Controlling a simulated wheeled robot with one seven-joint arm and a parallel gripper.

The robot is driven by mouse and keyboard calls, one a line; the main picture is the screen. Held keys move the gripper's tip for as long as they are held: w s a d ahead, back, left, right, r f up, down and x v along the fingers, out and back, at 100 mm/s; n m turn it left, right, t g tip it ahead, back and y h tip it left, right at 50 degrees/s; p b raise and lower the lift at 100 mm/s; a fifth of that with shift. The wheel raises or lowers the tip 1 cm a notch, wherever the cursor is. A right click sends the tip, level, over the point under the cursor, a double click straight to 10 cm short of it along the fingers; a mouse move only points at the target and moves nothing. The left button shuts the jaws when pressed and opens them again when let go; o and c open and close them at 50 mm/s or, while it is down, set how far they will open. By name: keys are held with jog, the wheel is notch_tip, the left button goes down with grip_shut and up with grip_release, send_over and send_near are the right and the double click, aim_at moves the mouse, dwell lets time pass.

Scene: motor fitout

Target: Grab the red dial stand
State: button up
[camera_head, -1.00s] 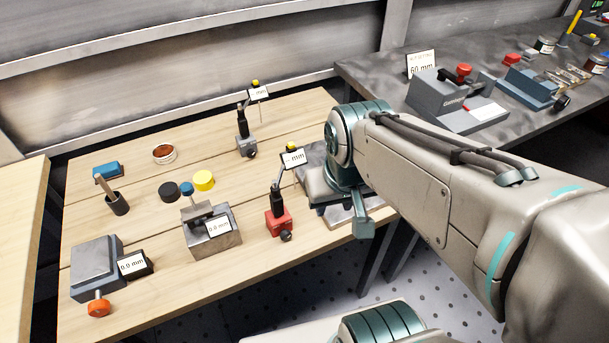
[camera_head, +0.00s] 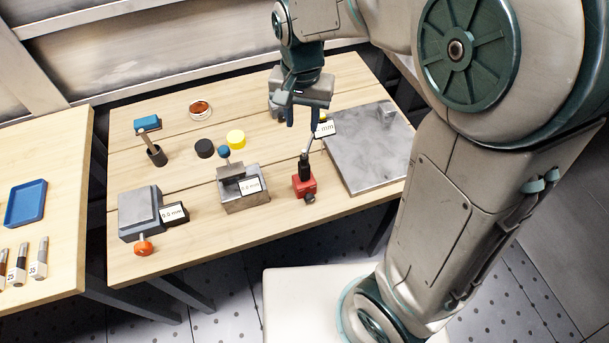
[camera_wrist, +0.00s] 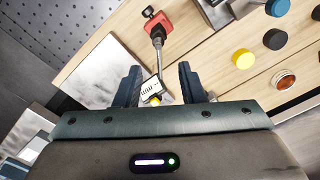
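The red dial stand (camera_head: 304,186) stands upright on the wooden table, with a red base, a black post and a small display reading "mm" at its upper end. In the wrist view, its red base (camera_wrist: 153,33) is at the top centre and its arm runs down toward the display (camera_wrist: 151,88). My gripper (camera_head: 304,112) is above and behind the stand in the head view. In the wrist view, my gripper (camera_wrist: 158,84) is open, its two dark fingers apart with the display showing between them. I cannot tell the display's height relative to the fingers.
A grey metal plate (camera_head: 368,148) lies right of the stand. A metal block with a display (camera_head: 243,201) stands to its left, and a yellow cap (camera_head: 236,139) and a black cap (camera_head: 204,148) lie farther back. A grey stand is largely hidden behind my gripper.

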aim_at(304, 150)
jog(key=f, duration=0.6)
jog(key=f+p, duration=0.1)
jog(key=f, duration=0.5)
jog(key=shift+w+d+f, duration=0.1)
jog(key=shift+d+f, duration=0.1)
jog(key=shift+f, duration=0.2)
grip_shut()
jog(key=shift+w+r, duration=0.1)
dwell(0.8)
